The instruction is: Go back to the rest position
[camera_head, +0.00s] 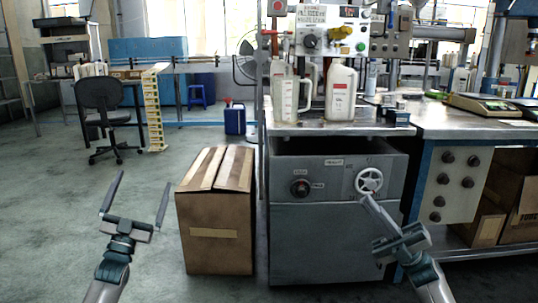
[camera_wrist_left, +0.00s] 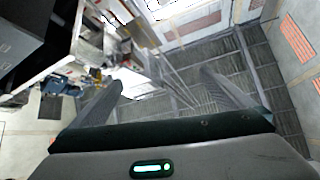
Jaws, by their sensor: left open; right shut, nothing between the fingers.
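My left gripper (camera_head: 138,199) is raised at the lower left of the head view, with its two fingers spread wide and nothing between them. The left wrist view also shows its open fingers (camera_wrist_left: 165,88), empty. My right gripper (camera_head: 372,208) is at the lower right of the head view, in front of the grey machine cabinet (camera_head: 325,236). Its fingers are together and hold nothing. Its tips appear just below the white handwheel (camera_head: 369,181) in the picture; I cannot tell whether they touch the cabinet.
A closed cardboard box (camera_head: 215,215) stands left of the cabinet, between my grippers in the picture. A clear jug (camera_head: 286,97) and a white bottle (camera_head: 341,92) stand on the cabinet top. A workbench (camera_head: 455,123) is at right. Floor (camera_head: 60,215) at left is clear.

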